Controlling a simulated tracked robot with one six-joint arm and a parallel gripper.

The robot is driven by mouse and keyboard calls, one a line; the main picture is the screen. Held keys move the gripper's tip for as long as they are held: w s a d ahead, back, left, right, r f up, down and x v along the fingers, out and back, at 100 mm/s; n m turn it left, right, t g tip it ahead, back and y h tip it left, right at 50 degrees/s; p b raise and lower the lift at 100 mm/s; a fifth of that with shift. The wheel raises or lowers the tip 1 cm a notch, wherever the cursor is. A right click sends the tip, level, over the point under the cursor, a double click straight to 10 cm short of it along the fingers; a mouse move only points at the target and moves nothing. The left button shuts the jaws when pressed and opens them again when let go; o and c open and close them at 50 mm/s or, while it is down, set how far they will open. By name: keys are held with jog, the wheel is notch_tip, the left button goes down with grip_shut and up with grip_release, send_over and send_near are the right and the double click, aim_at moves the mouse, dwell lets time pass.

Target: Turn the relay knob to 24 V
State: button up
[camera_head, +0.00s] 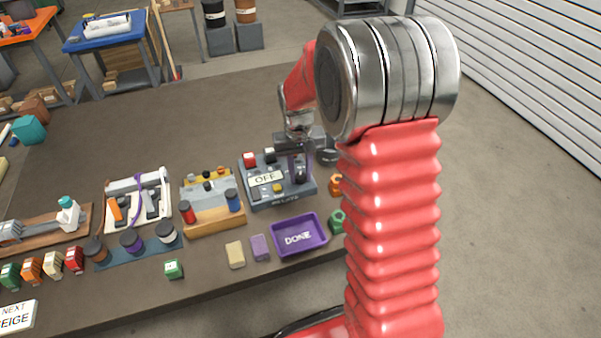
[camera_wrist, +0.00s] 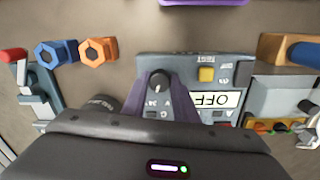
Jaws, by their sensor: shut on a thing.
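The relay unit (camera_head: 292,193) is a grey-blue box on the table in the head view, and its panel (camera_wrist: 183,62) shows upside down in the wrist view. Its white display (camera_wrist: 216,99) reads OFF. The black relay knob (camera_wrist: 158,77) has a light pointer mark, with small labels around it; one near its lower side seems to be a voltage, too small to read surely. My gripper (camera_wrist: 160,84) has purple fingers, one on each side of the knob, and is shut on it. In the head view my gripper (camera_head: 299,168) comes down over the unit's right part and hides the knob.
A yellow button (camera_wrist: 206,74) sits beside the knob on the panel. A purple tray marked DONE (camera_head: 322,246) stands in front of the unit. A wooden block with red and blue knobs (camera_head: 213,222) stands left.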

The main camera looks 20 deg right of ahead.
aim_at(299, 175)
jog(key=shift+w+r+m, duration=0.1)
jog(key=shift+m, duration=1)
jog(key=o, duration=1.1)
jog(key=shift+c, duration=0.2)
notch_tip(299, 175, up, 14)
jog(key=shift+a+f, duration=0.2)
jog(key=shift+w, duration=0.1)
